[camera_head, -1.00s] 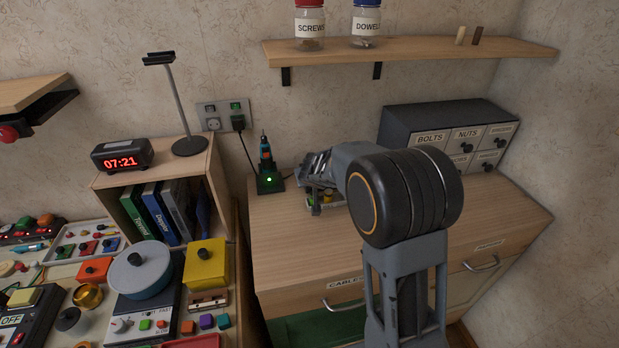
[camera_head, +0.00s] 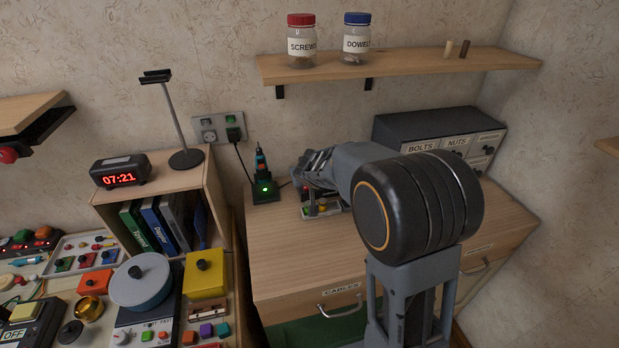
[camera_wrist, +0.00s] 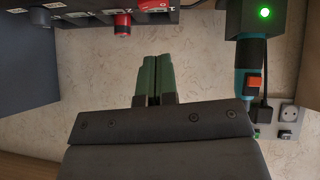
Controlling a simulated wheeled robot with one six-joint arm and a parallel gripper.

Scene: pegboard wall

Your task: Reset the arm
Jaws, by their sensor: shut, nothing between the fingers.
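My arm reaches over the wooden cabinet top, its large dark round joint covering part of the view. My gripper (camera_head: 313,172) is small and partly hidden by my arm in the head view. In the wrist view, the two green fingertips of my gripper (camera_wrist: 153,80) lie side by side, shut, with nothing between them. They point toward the patterned wall.
A charger with a green light (camera_head: 265,190) holds a blue-and-black tool (camera_wrist: 251,70) beside my gripper. A small tray (camera_head: 322,212) with coloured items is below it. A grey drawer unit (camera_head: 400,130) stands right; a shelf (camera_head: 400,64) with jars hangs above.

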